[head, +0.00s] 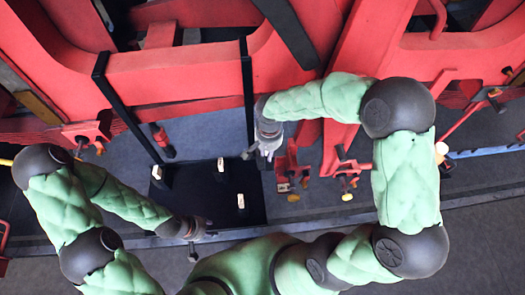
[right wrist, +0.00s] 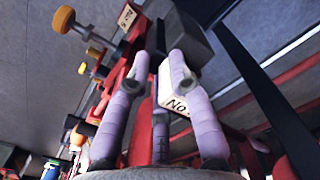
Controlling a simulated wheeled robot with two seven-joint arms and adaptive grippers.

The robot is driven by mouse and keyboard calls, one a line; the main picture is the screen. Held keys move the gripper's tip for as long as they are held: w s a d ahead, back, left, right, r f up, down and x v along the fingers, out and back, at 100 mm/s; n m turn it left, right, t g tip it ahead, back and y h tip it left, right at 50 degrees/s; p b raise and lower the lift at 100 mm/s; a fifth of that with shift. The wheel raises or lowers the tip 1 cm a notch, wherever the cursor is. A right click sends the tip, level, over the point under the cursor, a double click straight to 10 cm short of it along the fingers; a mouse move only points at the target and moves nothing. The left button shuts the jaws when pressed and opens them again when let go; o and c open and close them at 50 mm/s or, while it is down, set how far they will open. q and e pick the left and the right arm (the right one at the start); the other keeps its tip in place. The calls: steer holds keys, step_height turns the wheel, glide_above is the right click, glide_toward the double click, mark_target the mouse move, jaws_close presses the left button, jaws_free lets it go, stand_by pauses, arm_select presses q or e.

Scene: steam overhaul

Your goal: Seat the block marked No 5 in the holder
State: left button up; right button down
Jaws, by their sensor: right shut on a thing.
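My right gripper (right wrist: 160,65) is shut on a dark grey block (right wrist: 193,38) with a white label. The label shows "No"; the number after it is hidden by a finger. In the head view my right gripper (head: 265,152) hangs at the right back edge of a black board (head: 205,203). White-marked blocks stand on the board: one at the left (head: 157,172), one at the back (head: 221,164), one at the front right (head: 241,201). My left gripper (head: 191,248) is at the board's front edge; its fingers are too small to judge. I cannot make out which part is the holder.
Red clamp-like fixtures (head: 290,172) and (head: 346,172) stand right of the board. A small marked plate (right wrist: 127,17) shows in the right wrist view. A large red frame (head: 190,72) spans the back, with black upright bars (head: 247,90) near my right gripper.

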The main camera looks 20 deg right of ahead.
steer(key=shift+d+r, duration=0.1)
steer(key=shift+d, duration=0.65)
steer(key=d, duration=0.1)
steer(key=d+f, duration=0.1)
steer(key=d, duration=0.1)
steer(key=s+d+f, duration=0.1)
steer(key=shift+s+d, duration=0.1)
steer(key=shift+d, duration=0.25)
steer(key=shift+b, duration=0.4)
stand_by(0.4)
steer(key=shift+f, duration=0.1)
